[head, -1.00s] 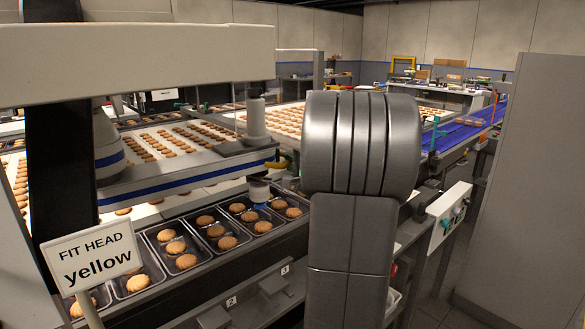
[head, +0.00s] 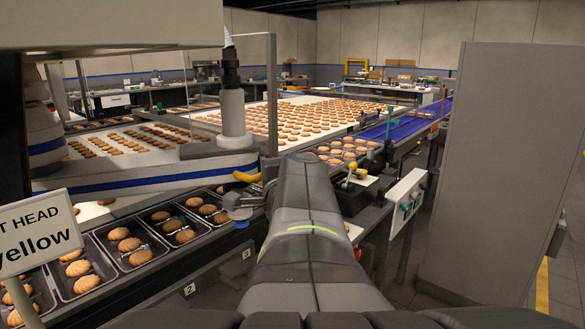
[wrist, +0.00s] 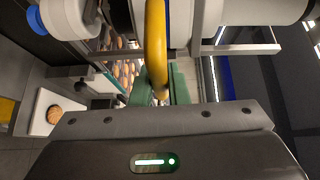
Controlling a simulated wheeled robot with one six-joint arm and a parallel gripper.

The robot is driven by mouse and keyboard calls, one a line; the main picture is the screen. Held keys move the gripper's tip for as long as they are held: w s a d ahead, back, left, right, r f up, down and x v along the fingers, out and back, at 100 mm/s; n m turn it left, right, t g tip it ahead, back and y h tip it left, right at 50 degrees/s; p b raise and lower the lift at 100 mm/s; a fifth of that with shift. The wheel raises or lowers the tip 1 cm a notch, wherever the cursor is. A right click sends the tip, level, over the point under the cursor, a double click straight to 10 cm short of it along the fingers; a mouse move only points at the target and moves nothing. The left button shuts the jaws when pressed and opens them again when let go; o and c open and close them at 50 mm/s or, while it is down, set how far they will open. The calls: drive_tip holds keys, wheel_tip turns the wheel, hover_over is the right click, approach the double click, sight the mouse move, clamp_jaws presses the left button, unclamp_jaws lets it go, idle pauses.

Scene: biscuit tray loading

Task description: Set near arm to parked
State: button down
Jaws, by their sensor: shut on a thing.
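The near arm (head: 150,176) is a pale grey beam with a blue stripe, reaching right across the biscuit trays in the head view. A yellow handle (head: 247,177) curves from its right end, and a dark-topped upright cylinder (head: 231,115) stands on that end. In the wrist view the yellow handle (wrist: 155,45) runs down between the green fingers of my gripper (wrist: 160,92), which is shut on it. In the head view my own arm reaches to the handle and hides most of the gripper. A blue suction cup (head: 242,224) hangs below the beam end.
A white belt (head: 290,103) with biscuit rows lies behind. A blue conveyor (head: 405,123) runs at right. A tall grey panel (head: 475,180) blocks the right side.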

drive_tip(key=shift+s, duration=0.35)
drive_tip(key=shift+s+f, duration=0.1)
drive_tip(key=shift+f, duration=0.05)
drive_tip(key=shift+d+f+h, duration=0.1)
drive_tip(key=shift+h, duration=0.2)
drive_tip(key=c, duration=1.5)
unclamp_jaws()
drive_tip(key=shift+s, duration=0.25)
drive_tip(key=shift+o, duration=0.5)
drive_tip(key=shift+s+r, duration=0.15)
drive_tip(key=shift+r, duration=0.05)
drive_tip(key=shift+d, duration=0.1)
